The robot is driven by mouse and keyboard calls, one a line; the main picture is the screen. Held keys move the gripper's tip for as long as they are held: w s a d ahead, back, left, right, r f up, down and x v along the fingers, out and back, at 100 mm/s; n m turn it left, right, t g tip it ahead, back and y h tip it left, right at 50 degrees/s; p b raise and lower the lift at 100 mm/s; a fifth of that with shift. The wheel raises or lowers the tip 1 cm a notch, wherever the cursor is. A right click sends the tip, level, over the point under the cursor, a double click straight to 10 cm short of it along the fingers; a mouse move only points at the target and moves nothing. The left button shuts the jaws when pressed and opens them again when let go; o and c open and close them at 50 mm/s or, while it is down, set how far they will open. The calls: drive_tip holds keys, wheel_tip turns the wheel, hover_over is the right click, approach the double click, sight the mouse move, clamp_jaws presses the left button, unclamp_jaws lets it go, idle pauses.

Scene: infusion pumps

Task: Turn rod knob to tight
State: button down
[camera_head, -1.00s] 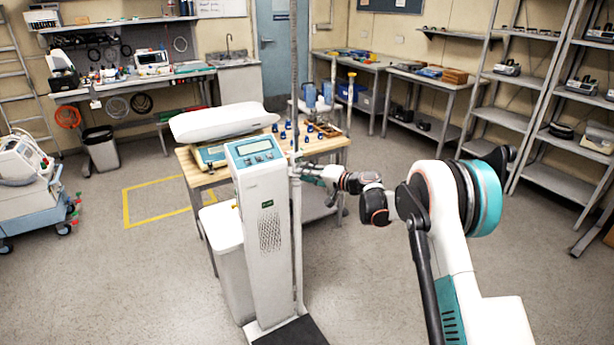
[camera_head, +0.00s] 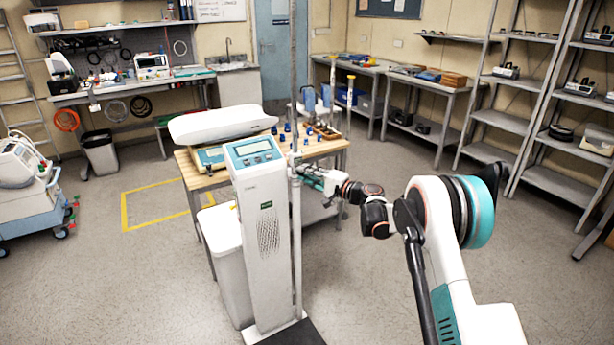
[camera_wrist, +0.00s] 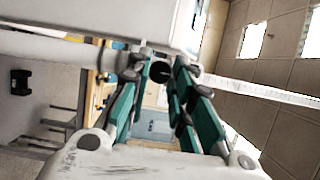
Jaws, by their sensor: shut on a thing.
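A tall grey rod (camera_head: 297,240) stands upright beside a white column scale with a blue display (camera_head: 262,205). My gripper (camera_head: 298,174) reaches in from the right at the rod, just right of the scale's head. In the wrist view, a small dark round knob (camera_wrist: 160,72) sits between the tips of my teal-padded fingers (camera_wrist: 160,75), which are shut on it. The pale rod (camera_wrist: 265,92) runs across the wrist view behind the fingertips. The knob is too small and covered in the head view to make out its turn.
A wooden-topped table (camera_head: 190,165) with a white baby scale (camera_head: 222,123) and several small blue items stands behind the column. A white bin (camera_head: 228,265) stands left of it. Shelves (camera_head: 535,110) line the right wall. The floor at right and front left is open.

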drive_tip(key=c, duration=1.4)
unclamp_jaws()
drive_tip(key=shift+d, duration=0.1)
drive_tip(key=v, duration=1.2)
drive_tip(key=shift+f, duration=0.15)
